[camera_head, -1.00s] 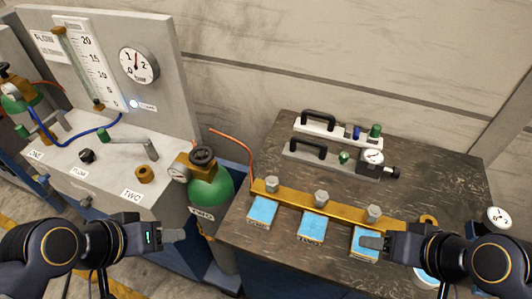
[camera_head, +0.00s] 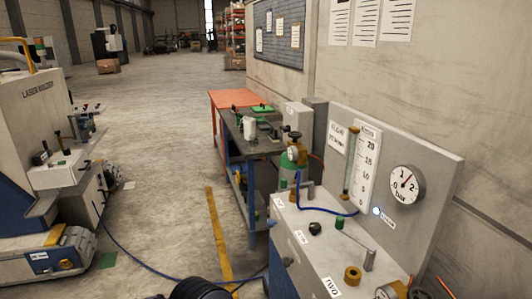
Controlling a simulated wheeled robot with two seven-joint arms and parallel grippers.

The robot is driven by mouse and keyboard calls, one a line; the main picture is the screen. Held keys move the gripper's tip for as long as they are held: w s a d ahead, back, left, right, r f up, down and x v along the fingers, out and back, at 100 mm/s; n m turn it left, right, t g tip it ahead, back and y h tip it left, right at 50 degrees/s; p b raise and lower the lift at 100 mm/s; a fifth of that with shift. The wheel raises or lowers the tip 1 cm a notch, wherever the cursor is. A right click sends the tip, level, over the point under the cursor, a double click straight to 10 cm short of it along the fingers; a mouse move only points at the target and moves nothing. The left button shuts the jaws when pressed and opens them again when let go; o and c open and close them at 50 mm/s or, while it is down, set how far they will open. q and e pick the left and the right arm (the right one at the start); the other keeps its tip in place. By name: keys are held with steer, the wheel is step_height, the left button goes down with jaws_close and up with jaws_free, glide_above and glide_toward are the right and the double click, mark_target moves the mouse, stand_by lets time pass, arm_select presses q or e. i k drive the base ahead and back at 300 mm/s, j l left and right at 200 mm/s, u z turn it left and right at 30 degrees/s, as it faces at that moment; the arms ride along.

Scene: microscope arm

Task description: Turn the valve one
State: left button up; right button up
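The grey gas panel bench (camera_head: 320,240) stands at the right, with labels along its front edge. The label near its far end (camera_head: 278,203) is small and seems to read ONE. Beside it is a lever valve (camera_head: 303,192), partly lost against the blue hose. A second lever valve with a green tip (camera_head: 357,246) sits nearer, by the label TWO (camera_head: 331,287). A black knob (camera_head: 315,228) lies between them. Neither gripper shows. A dark rounded part at the bottom edge seems to be of my own arm.
A pressure gauge (camera_head: 405,185) and flow tube (camera_head: 354,165) are on the upright panel. A green cylinder (camera_head: 290,165) stands behind the bench's far end. A laser welder (camera_head: 40,130) stands left. A blue hose (camera_head: 150,268) crosses the open floor (camera_head: 150,190).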

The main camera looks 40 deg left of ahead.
mark_target(294, 135)
steer(key=k+j+u, duration=0.15)
steer(key=u, duration=0.2)
steer(key=k+j+u, duration=0.1)
steer(key=j+u, duration=0.4)
steer(key=u, duration=0.15)
steer(key=i+j+z, duration=0.1)
steer(key=i+j, duration=0.5)
steer(key=i, duration=0.2)
steer(key=i+j+z, duration=0.1)
steer(key=i+j, duration=0.55)
steer(key=i, duration=0.2)
steer(key=i+j, duration=0.15)
steer(key=i, duration=0.2)
steer(key=i+j, duration=0.15)
steer(key=i, duration=0.15)
steer(key=z, duration=0.05)
